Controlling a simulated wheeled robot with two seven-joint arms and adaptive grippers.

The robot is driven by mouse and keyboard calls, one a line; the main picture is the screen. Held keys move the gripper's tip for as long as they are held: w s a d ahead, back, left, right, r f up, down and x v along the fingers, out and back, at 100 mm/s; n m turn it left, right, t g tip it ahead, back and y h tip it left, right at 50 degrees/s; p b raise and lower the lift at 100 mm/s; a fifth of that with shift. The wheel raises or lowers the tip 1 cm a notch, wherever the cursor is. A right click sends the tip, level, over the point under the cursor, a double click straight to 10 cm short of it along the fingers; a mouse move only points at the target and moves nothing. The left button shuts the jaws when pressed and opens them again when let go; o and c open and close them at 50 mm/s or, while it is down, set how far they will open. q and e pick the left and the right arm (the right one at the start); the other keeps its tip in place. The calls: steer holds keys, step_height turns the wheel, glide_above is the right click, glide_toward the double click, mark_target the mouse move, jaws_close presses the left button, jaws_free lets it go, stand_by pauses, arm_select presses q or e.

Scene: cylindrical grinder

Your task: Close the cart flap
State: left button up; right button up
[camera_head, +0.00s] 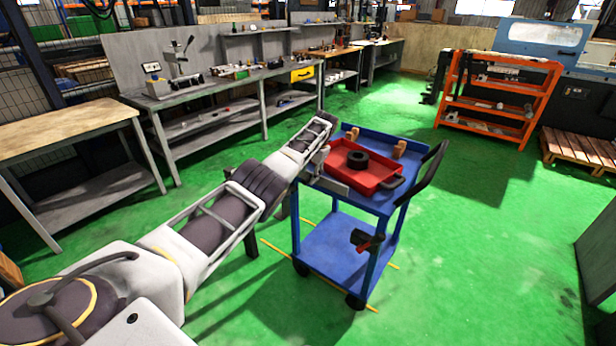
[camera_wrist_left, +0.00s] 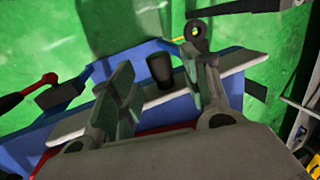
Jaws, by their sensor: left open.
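The blue cart (camera_head: 345,245) stands at the centre of the head view, with an upper and a lower shelf. A pale grey strip (camera_head: 331,184), which looks like the flap, runs along the cart's left upper edge. In the left wrist view a light strip (camera_wrist_left: 75,127) crosses behind the fingers. My left gripper (camera_head: 318,162) is at that left edge, close to the strip; contact cannot be told. Its two fingers (camera_wrist_left: 165,95) are spread apart, with a dark cylindrical part (camera_wrist_left: 160,70) visible between them. My right gripper is out of view.
Workbenches (camera_head: 230,90) line the left, an orange rack (camera_head: 497,100) stands back right. Green floor right of the cart is clear.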

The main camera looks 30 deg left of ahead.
arm_select(q)
steer(key=v, duration=0.9)
steer(key=shift+r, duration=0.4)
steer(key=shift+d+f, duration=0.1)
